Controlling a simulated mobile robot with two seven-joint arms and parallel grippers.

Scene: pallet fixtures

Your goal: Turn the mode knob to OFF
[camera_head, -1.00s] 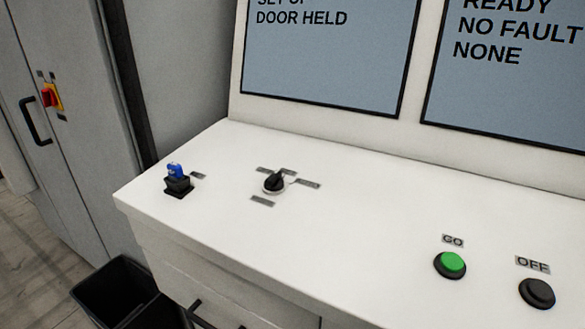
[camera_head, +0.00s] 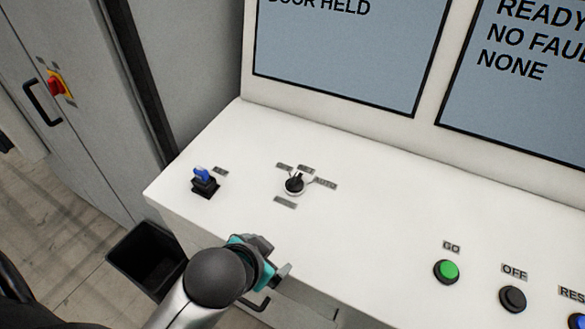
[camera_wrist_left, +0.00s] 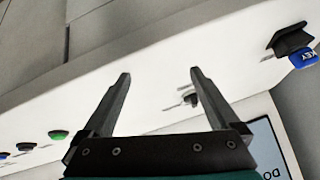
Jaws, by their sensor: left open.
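The mode knob (camera_head: 294,185) is a small black knob on a silver ring, on the white console top. Several small grey labels surround it; one at its right reads AUTO, the others are too small to read. In the left wrist view the knob (camera_wrist_left: 190,99) shows beyond and between my fingers, near the right finger. My left gripper (camera_head: 283,272) is at the console's front edge, nearer to me than the knob and apart from it. In the left wrist view its two fingers (camera_wrist_left: 160,80) are spread with nothing between them. My right gripper is not in view.
A blue key in a black switch (camera_head: 204,184) stands left of the knob. A green GO button (camera_head: 446,271) and a black OFF button (camera_head: 513,298) are at the right. Screens (camera_head: 345,50) rise behind. A black bin (camera_head: 147,258) stands below left. Console top around the knob is clear.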

